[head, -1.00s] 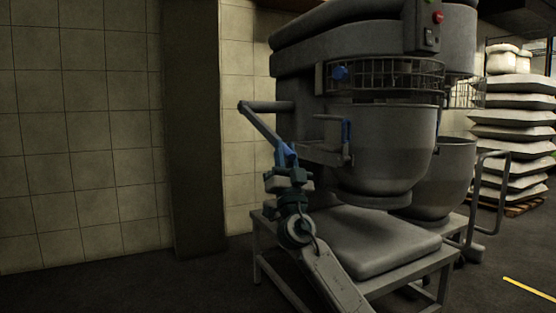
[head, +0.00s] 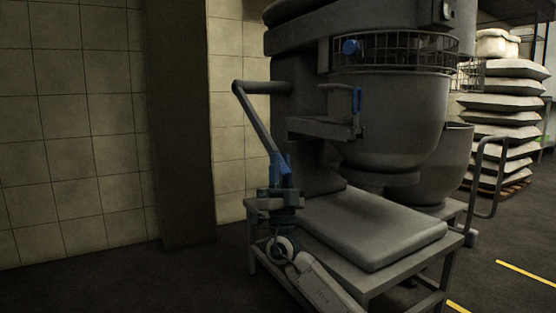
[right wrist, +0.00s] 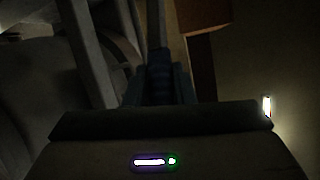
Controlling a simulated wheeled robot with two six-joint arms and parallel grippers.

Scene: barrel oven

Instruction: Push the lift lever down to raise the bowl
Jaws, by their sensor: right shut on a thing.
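The grey lift lever (head: 254,122) on the mixer's left side runs out from the body, bends, and slopes down to the right to a blue grip at its end. My right gripper (head: 282,166) is shut on this end, low beside the mixer. In the right wrist view the gripper (right wrist: 158,82) is dark, with the lever (right wrist: 156,25) running away between its fingers. The large grey bowl (head: 400,115) hangs in the mixer just under the wire guard, above the base. My left gripper is not in view.
A low metal table (head: 438,252) with a padded-looking grey slab (head: 375,228) stands close to my right arm. A second bowl (head: 448,165), a tubular rail (head: 487,175) and stacked sacks (head: 510,110) are at the right. Floor at the left is clear.

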